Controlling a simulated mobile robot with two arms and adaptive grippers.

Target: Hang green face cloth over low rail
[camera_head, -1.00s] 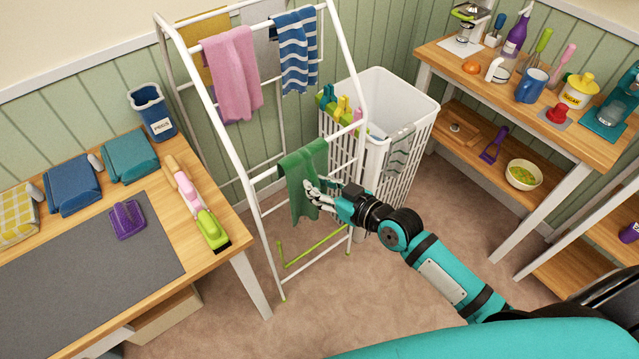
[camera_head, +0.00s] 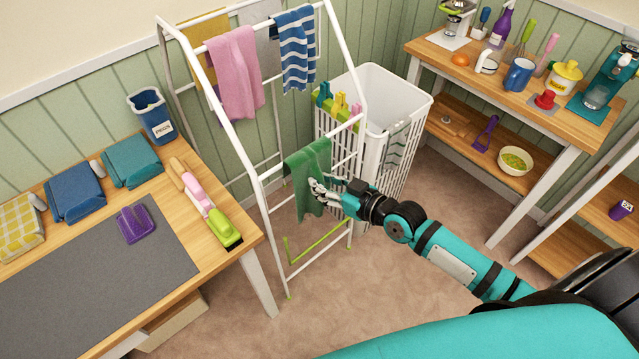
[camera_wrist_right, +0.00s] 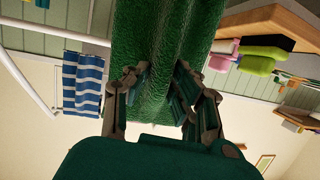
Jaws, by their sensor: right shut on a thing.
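The green face cloth (camera_head: 306,184) hangs over the low rail (camera_head: 272,174) of the white drying rack, with its folded top on the bar and its front side hanging down. My right gripper (camera_head: 318,188) is at the cloth's front, on its right side. In the right wrist view the green cloth (camera_wrist_right: 160,50) fills the middle, and my right gripper (camera_wrist_right: 160,80) is shut on it. The back side of the cloth is mostly hidden. My left gripper is not in either view.
A pink cloth (camera_head: 236,75) and a blue striped cloth (camera_head: 296,50) hang on the upper rails. A white laundry basket (camera_head: 405,105) stands behind the rack's right side. A wooden table (camera_head: 240,262) is at left, shelves (camera_head: 560,140) at right. Carpet is clear in front.

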